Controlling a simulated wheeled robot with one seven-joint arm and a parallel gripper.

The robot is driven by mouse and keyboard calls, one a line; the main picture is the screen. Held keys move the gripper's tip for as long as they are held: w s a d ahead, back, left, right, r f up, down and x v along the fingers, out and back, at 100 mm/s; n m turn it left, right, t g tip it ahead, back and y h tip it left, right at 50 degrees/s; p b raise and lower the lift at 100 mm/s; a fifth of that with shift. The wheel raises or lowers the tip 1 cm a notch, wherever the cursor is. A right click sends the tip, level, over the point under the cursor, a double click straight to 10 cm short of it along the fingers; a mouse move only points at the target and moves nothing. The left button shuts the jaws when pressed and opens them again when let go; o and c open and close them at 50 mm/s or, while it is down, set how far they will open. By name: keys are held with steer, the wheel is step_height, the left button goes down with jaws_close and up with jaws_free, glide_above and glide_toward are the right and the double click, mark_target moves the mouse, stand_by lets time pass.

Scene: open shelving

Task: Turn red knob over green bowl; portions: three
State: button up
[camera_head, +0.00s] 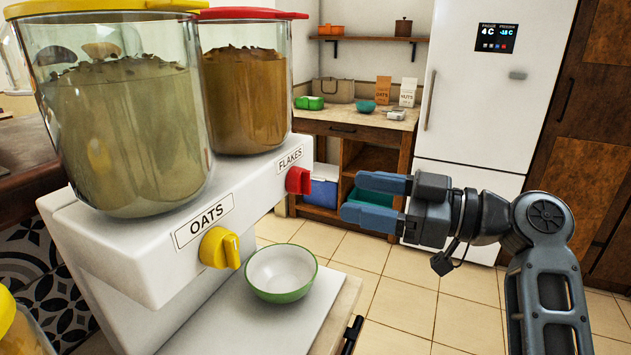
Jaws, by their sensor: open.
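The red knob (298,181) sticks out of the front of the white dispenser (130,262), beside the FLAKES label (290,159). A yellow knob (219,248) sits nearer, below the OATS label (204,221). The green bowl (281,273), white inside, stands empty on the dispenser's base, in front of the yellow knob; in the picture it is not directly below the red knob. My gripper (349,197) is open and empty, to the right of the red knob. Its blue fingers point left towards the knob, with a gap between.
Two clear hoppers, one yellow-lidded (115,120) and one red-lidded (245,95), stand on the dispenser. Behind are a wooden counter (350,127) with boxes and a white fridge (490,105). Tiled floor (400,290) lies open to the right.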

mark_target(310, 182)
steer(key=r+p+x, duration=0.1)
steer(key=p+x, duration=0.1)
steer(key=x, duration=0.6)
steer(key=shift+n, duration=0.3)
steer(key=shift+s, duration=0.1)
steer(key=shift+g, duration=0.3)
steer(key=c, duration=1.1)
steer(key=shift+o, duration=0.2)
